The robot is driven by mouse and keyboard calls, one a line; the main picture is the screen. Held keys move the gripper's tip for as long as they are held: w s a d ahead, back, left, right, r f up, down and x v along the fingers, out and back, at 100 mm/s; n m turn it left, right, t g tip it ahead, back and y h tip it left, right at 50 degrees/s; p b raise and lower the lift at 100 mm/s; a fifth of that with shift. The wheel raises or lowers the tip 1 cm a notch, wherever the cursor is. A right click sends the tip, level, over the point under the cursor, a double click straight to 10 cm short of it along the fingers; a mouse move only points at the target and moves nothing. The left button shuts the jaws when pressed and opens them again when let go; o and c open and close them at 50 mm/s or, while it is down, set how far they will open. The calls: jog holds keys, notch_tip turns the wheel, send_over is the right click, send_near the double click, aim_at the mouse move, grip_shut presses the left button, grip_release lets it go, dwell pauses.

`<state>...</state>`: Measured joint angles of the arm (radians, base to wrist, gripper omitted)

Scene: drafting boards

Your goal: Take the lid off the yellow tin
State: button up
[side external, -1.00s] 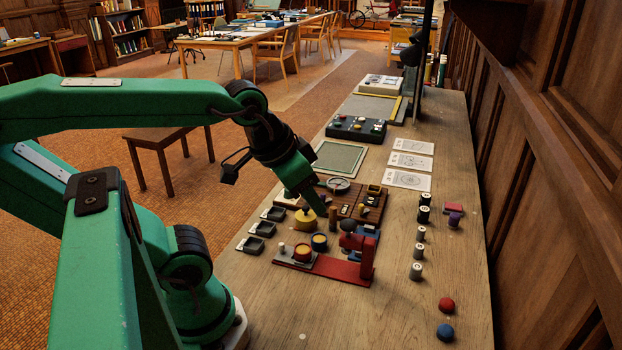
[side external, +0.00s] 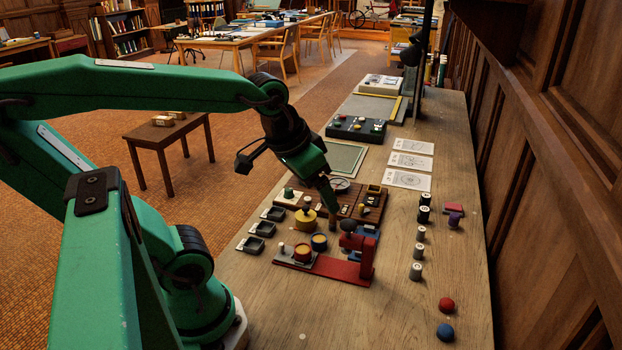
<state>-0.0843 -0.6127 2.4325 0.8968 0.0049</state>
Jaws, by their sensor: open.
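The yellow tin (side external: 305,222) stands on the bench, left of the wooden board's near end. A small brown knob stands up from its top, and the lid appears to be on. My gripper (side external: 331,204) points down just to the right of the tin, above the wooden board and near an upright brown peg (side external: 333,223). It is open, apart from the tin, with nothing visible in it. The gap between its fingers is hard to make out at this size.
A red stand (side external: 347,268) with a dark ball-topped lever is close in front of my gripper. A blue-and-yellow round piece (side external: 319,242) sits beside it. Black trays (side external: 262,229) line the left edge.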

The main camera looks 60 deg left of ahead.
jog(key=w+a+f+n+g, duration=0.3)
jog(key=w+a+f, duration=0.25)
jog(key=a, duration=0.45)
jog(key=n+g, duration=0.2)
jog(key=n, duration=0.1)
send_over(305, 207)
notch_tip(305, 207, down, 8)
jog(key=shift+r, duration=0.1)
jog(key=shift+f, duration=3.9)
jog(key=c, duration=1)
jog(key=shift+c, duration=0.2)
jog(key=shift+r, duration=0.15)
